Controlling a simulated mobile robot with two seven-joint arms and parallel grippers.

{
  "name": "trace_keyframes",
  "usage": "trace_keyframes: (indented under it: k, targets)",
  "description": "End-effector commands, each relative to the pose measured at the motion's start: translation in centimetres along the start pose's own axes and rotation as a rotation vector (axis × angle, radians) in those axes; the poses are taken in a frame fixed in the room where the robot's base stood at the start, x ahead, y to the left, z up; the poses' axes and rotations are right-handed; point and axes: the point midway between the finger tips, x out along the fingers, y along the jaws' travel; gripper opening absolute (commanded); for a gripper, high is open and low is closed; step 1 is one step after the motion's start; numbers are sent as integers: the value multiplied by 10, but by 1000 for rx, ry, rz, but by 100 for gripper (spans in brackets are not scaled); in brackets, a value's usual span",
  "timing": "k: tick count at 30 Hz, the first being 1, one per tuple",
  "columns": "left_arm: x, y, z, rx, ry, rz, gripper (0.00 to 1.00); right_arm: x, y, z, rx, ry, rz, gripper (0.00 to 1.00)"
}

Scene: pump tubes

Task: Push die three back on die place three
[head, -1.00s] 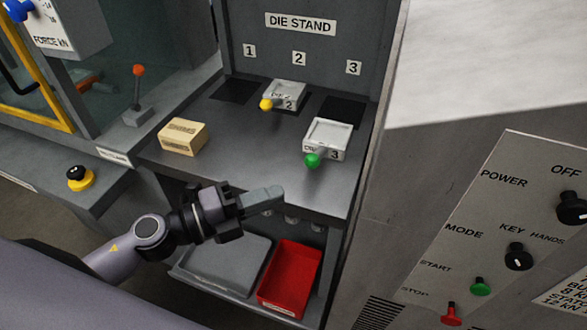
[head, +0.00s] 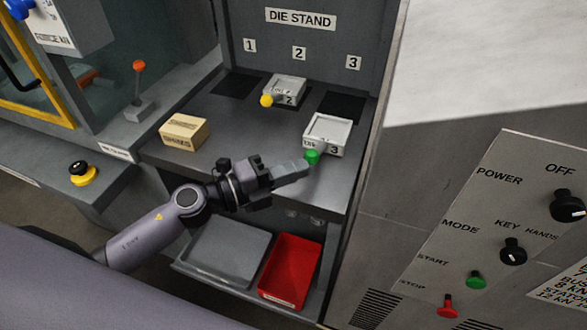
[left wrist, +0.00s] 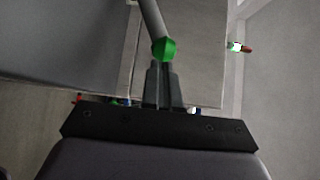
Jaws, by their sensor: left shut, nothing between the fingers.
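Die three (head: 327,132) is a light grey block with a green knob (head: 312,157) on its front. It sits on the stand's shelf, in front of the dark die place three (head: 343,106). My left gripper (head: 306,168) is shut and empty, its fingertips close beside the green knob. In the left wrist view the green knob (left wrist: 165,48) on its grey rod is right at the tips of the shut fingers (left wrist: 162,68); I cannot tell whether they touch. My right gripper is not in view.
Die two (head: 286,90) with a yellow knob stands on place two. A tan box (head: 184,132) lies on the shelf at left. Below are a grey tray (head: 228,250) and a red bin (head: 291,268). A control panel (head: 500,235) stands at right.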

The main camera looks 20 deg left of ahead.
Motion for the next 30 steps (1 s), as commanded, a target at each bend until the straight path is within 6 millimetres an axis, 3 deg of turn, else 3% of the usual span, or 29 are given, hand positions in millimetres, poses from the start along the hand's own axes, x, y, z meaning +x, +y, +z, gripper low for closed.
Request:
trace_keyframes:
  k: [5,20,30]
  targets:
    - [8,0,8,1,-2,-1,0,0,0,0,0,0,0,0]
    - [67,1,68,3,-2,-2,0,8,0,10,0,0,0,0]
    - [64,0,64,0,0,0,0,6,0,8,0,0,0,0]
